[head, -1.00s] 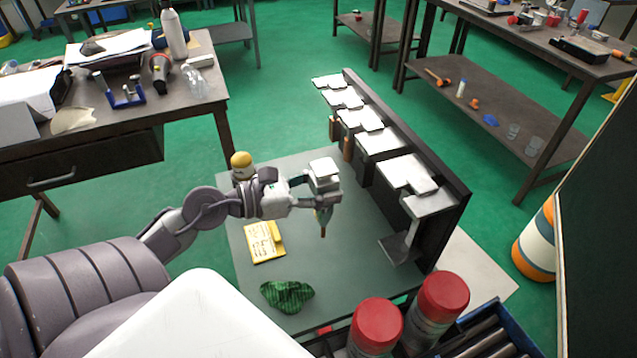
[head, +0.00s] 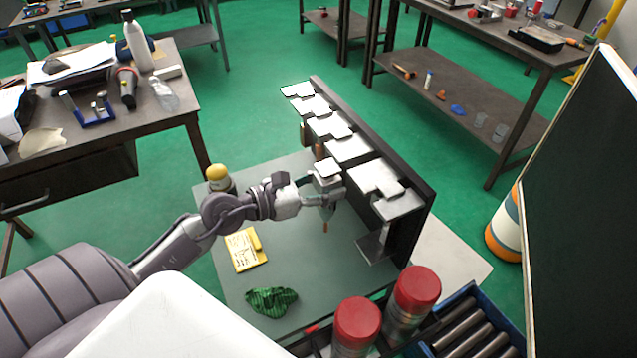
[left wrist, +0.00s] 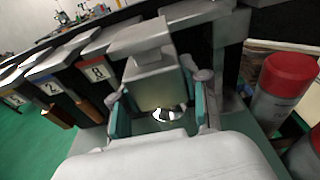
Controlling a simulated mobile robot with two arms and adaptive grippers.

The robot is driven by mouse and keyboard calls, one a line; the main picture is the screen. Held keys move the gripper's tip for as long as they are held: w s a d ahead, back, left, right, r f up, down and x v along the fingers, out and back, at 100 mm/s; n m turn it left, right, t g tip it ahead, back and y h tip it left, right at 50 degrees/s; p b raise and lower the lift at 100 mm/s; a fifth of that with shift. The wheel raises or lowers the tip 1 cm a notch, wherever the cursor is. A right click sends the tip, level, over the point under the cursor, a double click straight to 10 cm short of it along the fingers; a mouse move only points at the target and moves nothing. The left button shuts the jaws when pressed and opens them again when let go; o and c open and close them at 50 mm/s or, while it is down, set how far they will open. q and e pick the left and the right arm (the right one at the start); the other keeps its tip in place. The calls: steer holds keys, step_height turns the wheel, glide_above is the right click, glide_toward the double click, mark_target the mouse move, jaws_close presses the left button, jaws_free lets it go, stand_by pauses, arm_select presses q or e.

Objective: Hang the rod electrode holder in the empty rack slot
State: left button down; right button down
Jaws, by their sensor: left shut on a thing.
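The rod electrode holder has a silver-grey block top (head: 327,169) and a brown tip pointing down. My left gripper (head: 324,194) is shut on it and holds it roughly upright above the grey table, at the near side of the rack (head: 417,226). In the left wrist view, the holder's grey block (left wrist: 152,78) sits between the teal fingers of my left gripper (left wrist: 158,112), close to the rack's numbered plates. I cannot tell whether it touches the rack. The holder's lower part is hidden there. Which slot is empty is unclear. My right gripper is not in view.
Several pale plates and blocks line the rack, with brown parts (head: 303,132) hanging at its far end. A yellow card (head: 244,250), green cloth (head: 271,301) and yellow-capped container (head: 219,179) are on the grey table. Red-capped cylinders (head: 416,290) stand near the front right.

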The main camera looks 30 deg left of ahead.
arm_select(q)
steer(key=r+p+x, duration=0.1)
steer(key=p+x, duration=0.2)
steer(key=x, duration=0.4)
steer(key=shift+w+d+r+p, duration=0.25)
steer(key=shift+w+p, duration=0.05)
steer(key=shift+w, duration=0.1)
stand_by(0.3)
steer(key=shift+f, duration=0.1)
stand_by(0.7)
steer(key=shift+c, duration=2.4)
jaws_free()
steer(key=shift+s, duration=0.15)
